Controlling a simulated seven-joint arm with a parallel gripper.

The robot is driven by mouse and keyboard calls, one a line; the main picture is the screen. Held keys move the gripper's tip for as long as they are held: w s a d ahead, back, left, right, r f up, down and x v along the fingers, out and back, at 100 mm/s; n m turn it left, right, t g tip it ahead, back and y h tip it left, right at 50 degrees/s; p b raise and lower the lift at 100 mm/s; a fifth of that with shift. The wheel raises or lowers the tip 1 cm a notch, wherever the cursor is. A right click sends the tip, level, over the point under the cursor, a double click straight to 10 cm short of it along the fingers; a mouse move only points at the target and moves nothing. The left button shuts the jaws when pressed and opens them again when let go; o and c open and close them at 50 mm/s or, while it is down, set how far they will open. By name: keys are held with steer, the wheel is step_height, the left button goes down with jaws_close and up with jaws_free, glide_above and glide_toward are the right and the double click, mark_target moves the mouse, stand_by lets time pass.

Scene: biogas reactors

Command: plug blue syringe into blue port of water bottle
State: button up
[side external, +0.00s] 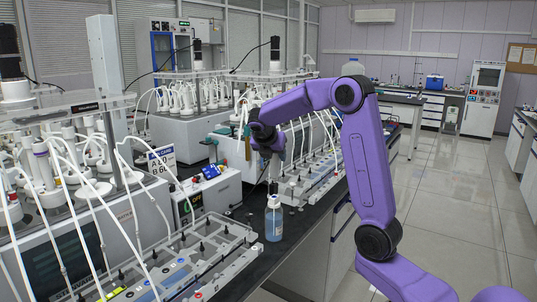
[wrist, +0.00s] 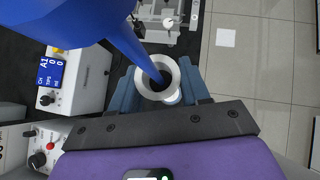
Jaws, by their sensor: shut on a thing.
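My gripper (side external: 273,172) points down just above the water bottle in the side view. The bottle (side external: 273,222) stands upright at the bench's front edge, with a white top and a bluish body. A broad blue shape (wrist: 105,28), apparently part of the blue syringe, runs close to the camera and narrows into that white piece. The syringe's tip and the blue port are hidden or too small to make out.
A white control box (side external: 212,190) stands left of the bottle; it also shows in the wrist view (wrist: 78,80). A grey rack with clips (side external: 185,262) lies in front, and another (side external: 318,172) behind. The tiled floor (side external: 450,190) lies right of the bench.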

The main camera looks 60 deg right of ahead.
mark_target(273, 171)
steer(key=shift+f, duration=2.15)
steer(key=shift+a+f, duration=0.1)
steer(key=shift+f, duration=0.9)
stand_by(1.0)
steer(key=o, duration=1.1)
steer(key=shift+o, duration=0.2)
steer(key=v, duration=1.7)
steer(key=shift+r, duration=0.15)
steer(key=shift+s+a, duration=0.1)
steer(key=shift+a, duration=0.15)
